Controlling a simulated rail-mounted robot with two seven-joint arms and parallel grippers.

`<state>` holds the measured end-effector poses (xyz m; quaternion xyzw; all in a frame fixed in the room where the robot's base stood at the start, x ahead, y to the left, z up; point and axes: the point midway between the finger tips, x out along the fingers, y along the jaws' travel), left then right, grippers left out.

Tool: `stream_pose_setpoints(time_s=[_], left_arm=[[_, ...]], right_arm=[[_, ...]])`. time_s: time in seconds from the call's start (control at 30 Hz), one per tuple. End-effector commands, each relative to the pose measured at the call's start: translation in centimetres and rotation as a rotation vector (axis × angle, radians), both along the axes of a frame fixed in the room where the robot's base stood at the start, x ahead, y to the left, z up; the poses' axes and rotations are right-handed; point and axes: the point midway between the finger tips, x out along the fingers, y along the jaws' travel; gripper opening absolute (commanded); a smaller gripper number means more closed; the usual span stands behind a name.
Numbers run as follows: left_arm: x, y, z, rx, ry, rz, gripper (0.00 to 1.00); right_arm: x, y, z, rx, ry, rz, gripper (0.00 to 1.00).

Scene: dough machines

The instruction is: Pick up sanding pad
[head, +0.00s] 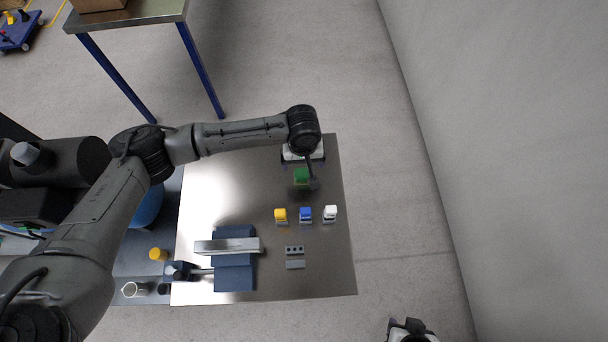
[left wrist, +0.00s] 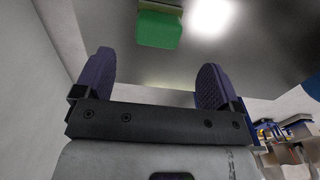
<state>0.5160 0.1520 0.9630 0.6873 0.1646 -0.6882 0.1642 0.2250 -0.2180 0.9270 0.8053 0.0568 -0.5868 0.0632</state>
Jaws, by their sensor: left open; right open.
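A green block (head: 301,175), which looks like a pad on a light base, sits on the metal tabletop under my left gripper (head: 303,164). Yellow (head: 280,215), blue (head: 305,213) and white (head: 330,212) blocks of similar shape stand in a row nearer the front. I cannot tell which one is named the sanding pad. In the left wrist view, my left gripper (left wrist: 155,76) is open and empty, its purple fingers wide apart. The green block (left wrist: 158,30) lies beyond the fingertips, apart from them. My right gripper (head: 410,328) is partly visible at the bottom edge, away from the table.
The metal table (head: 210,195) carries a blue stand with a metal bar (head: 228,245) and a small grey holder (head: 295,257). A beaker (head: 133,289) and a yellow item (head: 158,254) are at left. A grey wall (head: 510,150) rises at right, with clear floor between.

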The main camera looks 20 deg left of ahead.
Motion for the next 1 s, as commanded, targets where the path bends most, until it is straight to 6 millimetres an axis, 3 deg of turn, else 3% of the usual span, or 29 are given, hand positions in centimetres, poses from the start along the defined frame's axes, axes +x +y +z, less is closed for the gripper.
stream_pose_setpoints(time_s=[0.1, 0.4, 0.7, 1.0], left_arm=[[0.0, 0.0, -1.6, 0.000, 0.001, 0.000, 0.89], [0.0, -0.1, -3.2, 0.000, -0.001, -0.001, 0.89], [-0.1, -0.3, -6.9, 0.001, 0.000, 0.000, 0.89], [-0.1, -0.4, -7.8, 0.000, -0.001, -0.002, 0.89]], right_arm=[[0.0, 0.1, -0.3, 0.004, 0.000, -0.002, 0.43], [0.0, 0.2, -0.5, 0.007, -0.001, -0.004, 0.43], [0.1, 0.1, -1.1, 0.004, -0.001, -0.002, 0.43], [0.1, -0.1, -1.2, -0.004, -0.001, 0.004, 0.43]])
